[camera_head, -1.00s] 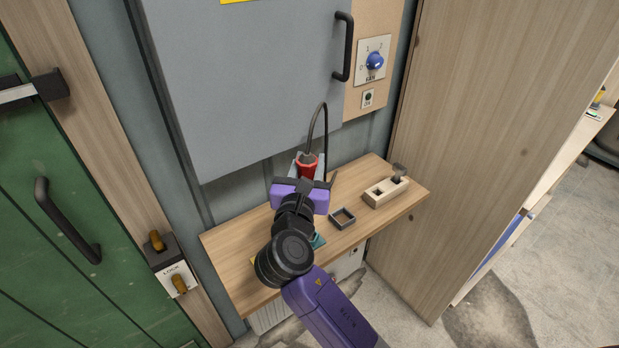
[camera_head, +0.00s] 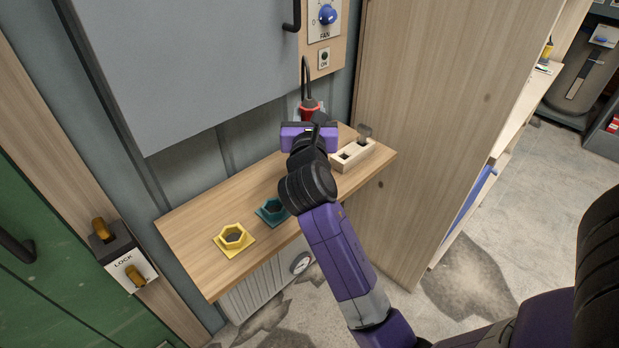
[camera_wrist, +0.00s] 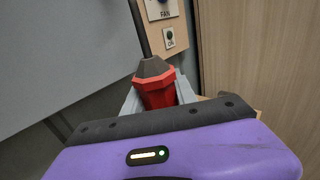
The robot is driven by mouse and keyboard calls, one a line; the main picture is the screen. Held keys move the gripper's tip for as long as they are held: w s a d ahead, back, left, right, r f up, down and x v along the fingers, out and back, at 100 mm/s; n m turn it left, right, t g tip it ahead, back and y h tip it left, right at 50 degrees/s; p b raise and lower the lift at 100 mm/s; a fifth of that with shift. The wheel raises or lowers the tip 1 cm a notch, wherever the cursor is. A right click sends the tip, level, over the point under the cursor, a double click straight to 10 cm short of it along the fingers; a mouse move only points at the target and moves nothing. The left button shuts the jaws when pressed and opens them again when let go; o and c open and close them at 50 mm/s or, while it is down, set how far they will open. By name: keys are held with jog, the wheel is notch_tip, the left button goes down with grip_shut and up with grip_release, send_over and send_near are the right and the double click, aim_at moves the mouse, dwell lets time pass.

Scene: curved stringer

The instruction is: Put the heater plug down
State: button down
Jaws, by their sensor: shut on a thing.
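The heater plug (camera_head: 310,110) is red with a dark collar, and a black cable rises from its top. My gripper (camera_head: 312,121) is shut on it above the back of the wooden shelf, near the wall. In the wrist view the plug (camera_wrist: 156,88) stands roughly upright between the grey fingers (camera_wrist: 160,100). The purple gripper body hides its lower end, so I cannot tell whether it touches the shelf.
The wooden shelf (camera_head: 190,228) bears a yellow hexagonal socket (camera_head: 233,237), a teal hexagonal socket (camera_head: 271,211) and a pale wooden block with holes (camera_head: 353,153). A grey cabinet (camera_head: 190,60) hangs above. A wooden panel (camera_head: 430,130) stands at the right. The shelf's left end is clear.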

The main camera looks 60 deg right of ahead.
notch_tip(320, 180, down, 17)
jog(key=b, duration=0.5)
jog(key=shift+r+b, duration=0.2)
jog(key=shift+b, duration=0.2)
jog(key=shift+f, duration=0.1)
jog(key=shift+f, duration=0.75)
jog(key=c, duration=1)
grip_release()
jog(key=shift+s+f, duration=0.1)
jog(key=shift+f, duration=0.05)
jog(key=shift+r, duration=0.6)
jog(key=v, duration=1.2)
jog(key=shift+r+p, duration=0.4)
